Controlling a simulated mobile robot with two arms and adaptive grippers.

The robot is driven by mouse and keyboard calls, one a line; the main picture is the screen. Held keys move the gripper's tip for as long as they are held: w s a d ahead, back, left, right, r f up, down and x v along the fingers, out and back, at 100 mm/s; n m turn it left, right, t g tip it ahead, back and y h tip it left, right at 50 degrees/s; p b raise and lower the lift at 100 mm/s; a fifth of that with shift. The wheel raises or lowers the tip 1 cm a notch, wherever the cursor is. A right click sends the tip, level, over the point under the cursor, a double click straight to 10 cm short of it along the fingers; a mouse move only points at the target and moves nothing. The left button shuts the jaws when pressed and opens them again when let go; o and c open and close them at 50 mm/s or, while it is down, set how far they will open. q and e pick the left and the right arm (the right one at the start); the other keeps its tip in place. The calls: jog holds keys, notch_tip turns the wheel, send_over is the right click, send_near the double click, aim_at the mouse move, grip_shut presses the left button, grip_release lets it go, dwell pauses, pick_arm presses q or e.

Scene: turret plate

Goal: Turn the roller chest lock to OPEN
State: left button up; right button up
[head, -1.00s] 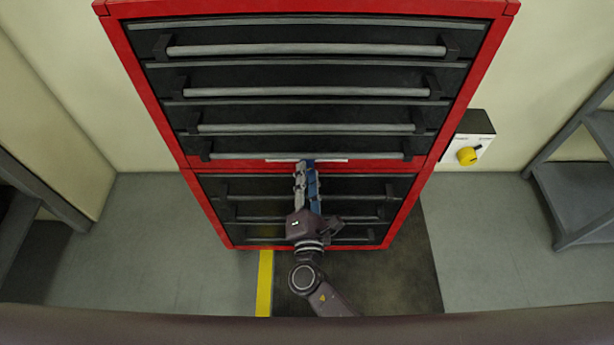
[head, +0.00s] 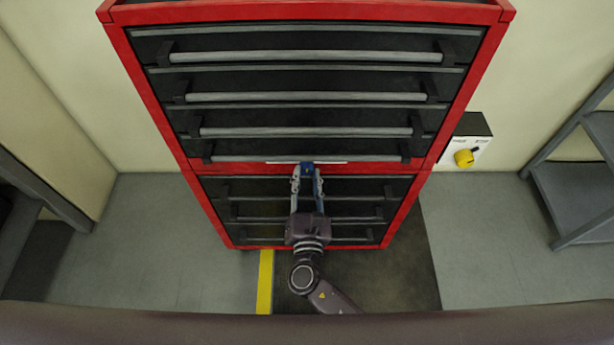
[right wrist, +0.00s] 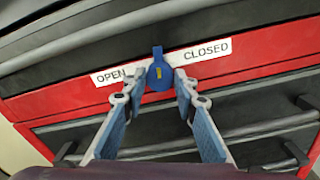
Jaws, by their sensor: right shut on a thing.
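The red roller chest (head: 430,165) stands in front of me with black drawers. Its lock is a small blue knob (right wrist: 158,76) with a yellow mark, on the red band between drawers; it also shows in the head view (head: 307,168). In the right wrist view a white OPEN label (right wrist: 108,77) is left of the knob and a white CLOSED label (right wrist: 210,49) is right of it. The knob's narrow upper tab stands between the labels. My right gripper (right wrist: 158,88) is shut on the knob, one finger on each side. My left gripper is not in view.
Grey drawer handles (head: 305,157) stick out just above the lock, and more lie below. A white box with a yellow knob (head: 464,158) is on the wall at right. Grey shelves (head: 575,200) stand at far right. The floor on both sides of the chest is clear.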

jog(key=n, duration=0.2)
jog(key=n+p, duration=0.2)
jog(key=n, duration=0.1)
jog(key=shift+a+r+n, duration=0.1)
jog(key=shift+r+n, duration=0.15)
jog(key=shift+n, duration=0.05)
jog(key=n+p, duration=0.2)
jog(key=n, duration=0.2)
jog(key=shift+n, duration=0.4)
jog(key=shift+w, duration=0.1)
jog(key=o, duration=1)
jog(key=shift+o, duration=0.8)
jog(key=shift+f, duration=0.15)
